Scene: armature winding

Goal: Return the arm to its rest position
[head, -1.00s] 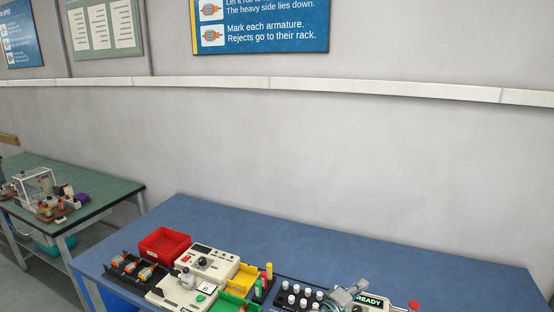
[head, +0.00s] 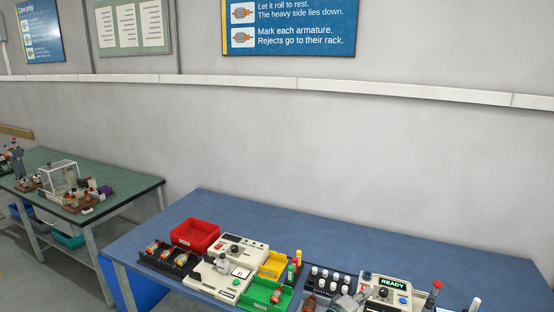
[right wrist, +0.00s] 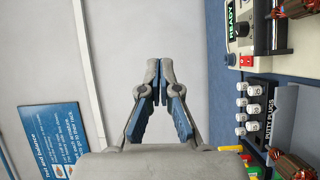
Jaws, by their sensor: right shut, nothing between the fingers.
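My right gripper (head: 346,302) shows at the bottom edge of the head view, partly cut off, in front of the blue bench. In the right wrist view its two grey-tipped fingers (right wrist: 159,68) are closed together with nothing between them. The fingers are seen against the bare wall, apart from the bench things. My left gripper is in neither view.
The blue bench (head: 400,243) holds a red bin (head: 195,234), a black armature rack (head: 167,258), yellow (head: 273,265) and green (head: 265,294) bins, white-capped plugs (head: 328,275) and a READY unit (head: 390,291). A green table (head: 130,185) stands left.

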